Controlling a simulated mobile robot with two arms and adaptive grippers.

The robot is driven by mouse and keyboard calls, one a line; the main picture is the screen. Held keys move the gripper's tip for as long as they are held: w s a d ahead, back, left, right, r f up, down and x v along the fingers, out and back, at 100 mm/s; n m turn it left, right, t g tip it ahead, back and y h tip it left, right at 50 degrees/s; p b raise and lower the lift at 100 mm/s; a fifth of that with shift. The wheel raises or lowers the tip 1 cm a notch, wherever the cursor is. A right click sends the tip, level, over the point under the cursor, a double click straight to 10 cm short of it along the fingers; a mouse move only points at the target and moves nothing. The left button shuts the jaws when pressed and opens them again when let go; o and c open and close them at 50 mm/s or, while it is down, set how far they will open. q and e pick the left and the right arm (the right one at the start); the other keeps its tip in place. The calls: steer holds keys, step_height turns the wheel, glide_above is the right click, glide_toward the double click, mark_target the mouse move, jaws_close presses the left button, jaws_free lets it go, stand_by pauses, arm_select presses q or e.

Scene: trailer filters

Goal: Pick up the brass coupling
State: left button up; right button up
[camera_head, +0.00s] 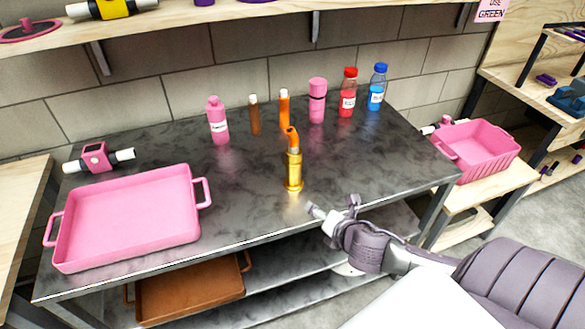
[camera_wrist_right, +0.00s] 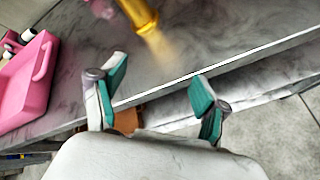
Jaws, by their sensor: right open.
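The brass coupling (camera_head: 294,172) stands upright on the dark metal table, near the middle, with an orange bent piece at its top. Its lower part also shows at the top of the right wrist view (camera_wrist_right: 143,14). My right gripper (camera_head: 335,212) is at the table's front edge, to the right of and nearer than the coupling. In the right wrist view its two green-padded fingers (camera_wrist_right: 158,88) are spread apart with nothing between them. They are apart from the coupling. My left gripper does not show.
A pink tray (camera_head: 62,238) sits at the left of the table (camera_head: 250,205). Pink, brown, orange, red and blue bottles stand along the back. A pink basket (camera_head: 478,150) is at the right. A brown tray (camera_head: 190,295) lies on the lower shelf. The table around the coupling is clear.

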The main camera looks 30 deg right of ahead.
mark_target(298, 171)
steer(key=w+d+r+n+t+y, duration=0.2)
steer(key=w+r+n, duration=0.3)
steer(key=n, duration=0.5)
steer(key=shift+n, duration=0.4)
steer(key=x, duration=0.6)
steer(key=shift+w+d+r+p, duration=0.1)
steer(key=shift+w+r+p, duration=0.1)
steer(key=shift+w+p, duration=0.15)
steer(key=shift+p+x, duration=0.4)
steer(key=shift+x, duration=2.8)
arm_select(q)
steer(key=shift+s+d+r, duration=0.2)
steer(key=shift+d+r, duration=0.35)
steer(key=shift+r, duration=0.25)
arm_select(e)
steer(key=shift+r, duration=0.15)
steer(key=shift+c, duration=0.4)
jaws_close()
